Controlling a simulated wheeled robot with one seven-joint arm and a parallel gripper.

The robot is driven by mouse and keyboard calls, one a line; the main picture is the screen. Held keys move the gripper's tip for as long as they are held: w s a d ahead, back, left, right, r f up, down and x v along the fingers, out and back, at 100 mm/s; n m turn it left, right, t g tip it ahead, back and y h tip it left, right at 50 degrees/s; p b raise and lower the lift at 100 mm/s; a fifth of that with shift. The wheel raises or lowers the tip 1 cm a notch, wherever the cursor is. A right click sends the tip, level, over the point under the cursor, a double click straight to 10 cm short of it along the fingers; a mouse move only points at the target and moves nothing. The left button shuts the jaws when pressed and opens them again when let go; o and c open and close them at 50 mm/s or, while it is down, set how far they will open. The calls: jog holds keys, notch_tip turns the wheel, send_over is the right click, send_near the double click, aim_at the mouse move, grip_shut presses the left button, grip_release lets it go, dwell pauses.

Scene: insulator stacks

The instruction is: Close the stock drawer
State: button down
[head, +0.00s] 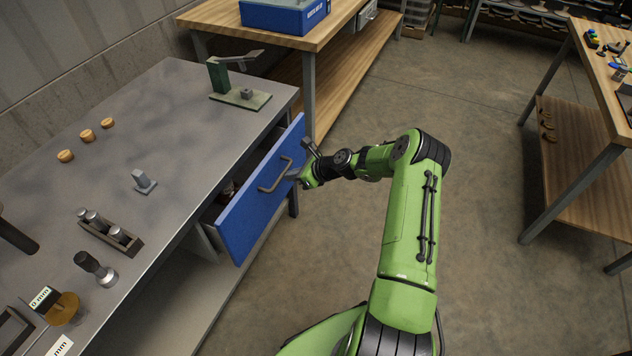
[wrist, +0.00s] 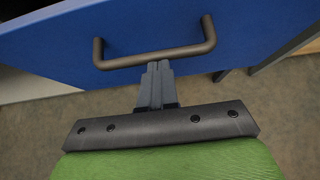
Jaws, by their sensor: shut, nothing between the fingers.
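The stock drawer (head: 262,196) has a blue front and stands pulled out from under the grey workbench, with a dark gap showing behind its front. Its bar handle (head: 274,174) is on the front. In the wrist view the blue front (wrist: 230,22) fills the top and the brown handle (wrist: 150,58) runs across it. My gripper (head: 291,176) is shut and empty, right in front of the handle. In the wrist view its closed fingertips (wrist: 158,66) overlap the handle's lower edge; I cannot tell whether they touch it.
The grey bench top (head: 170,130) carries a green lever press (head: 236,90), several round wooden pieces (head: 87,135), a rack of cylinders (head: 110,232) and a small metal block (head: 144,182). A wooden bench (head: 345,20) stands behind, another (head: 590,110) at right. The floor between is clear.

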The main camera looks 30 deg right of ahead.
aim_at(271, 170)
jog(key=w+a, duration=0.1)
jog(key=w, duration=0.1)
jog(key=w+a, duration=0.2)
jog(key=shift+w+a, duration=0.1)
jog(key=shift+w, duration=0.05)
jog(key=shift+a, duration=0.1)
jog(key=shift+w+a+r, duration=0.1)
jog(key=shift+r, duration=0.05)
